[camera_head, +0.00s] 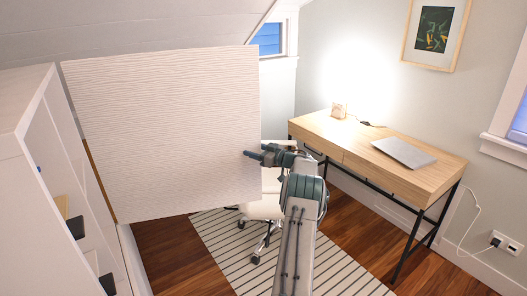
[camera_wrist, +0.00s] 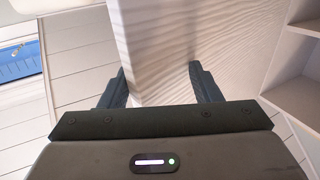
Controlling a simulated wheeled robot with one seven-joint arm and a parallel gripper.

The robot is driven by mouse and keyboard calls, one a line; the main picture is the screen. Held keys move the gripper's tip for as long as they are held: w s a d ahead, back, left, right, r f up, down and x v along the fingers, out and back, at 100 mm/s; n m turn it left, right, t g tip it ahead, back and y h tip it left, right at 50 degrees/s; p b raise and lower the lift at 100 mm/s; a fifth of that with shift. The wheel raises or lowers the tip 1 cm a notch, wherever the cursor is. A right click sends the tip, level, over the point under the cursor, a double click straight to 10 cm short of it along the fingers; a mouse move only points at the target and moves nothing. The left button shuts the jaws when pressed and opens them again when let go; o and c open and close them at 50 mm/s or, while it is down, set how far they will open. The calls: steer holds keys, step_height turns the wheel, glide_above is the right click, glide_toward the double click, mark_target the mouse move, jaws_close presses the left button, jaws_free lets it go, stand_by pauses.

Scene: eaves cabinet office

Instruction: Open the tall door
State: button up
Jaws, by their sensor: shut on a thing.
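The tall door (camera_head: 165,130) is a pale panel with a fine wood-grain ripple. It stands swung out from the white cabinet (camera_head: 40,150) on the left, and the shelves behind it are exposed. My gripper (camera_head: 250,155) is at the door's free right edge, at about mid-height or lower. In the wrist view the door edge (camera_wrist: 160,50) lies between the two fingers of my gripper (camera_wrist: 160,80), one finger on each face. The far finger is hidden behind the door in the head view.
A wooden desk (camera_head: 440,178) with a laptop (camera_head: 403,152) stands at the right. A white office chair (camera_head: 262,205) on a striped rug (camera_head: 240,262) is just behind my arm. Cabinet shelves (camera_wrist: 290,105) show at the right of the wrist view.

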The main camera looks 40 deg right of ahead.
steer(key=shift+s+a, duration=0.15)
steer(key=shift+a, duration=0.35)
steer(key=d+b+v, duration=0.1)
steer(key=b+v, duration=0.2)
steer(key=v, duration=1)
steer(key=shift+s+d, duration=0.15)
steer(key=shift+s, duration=0.05)
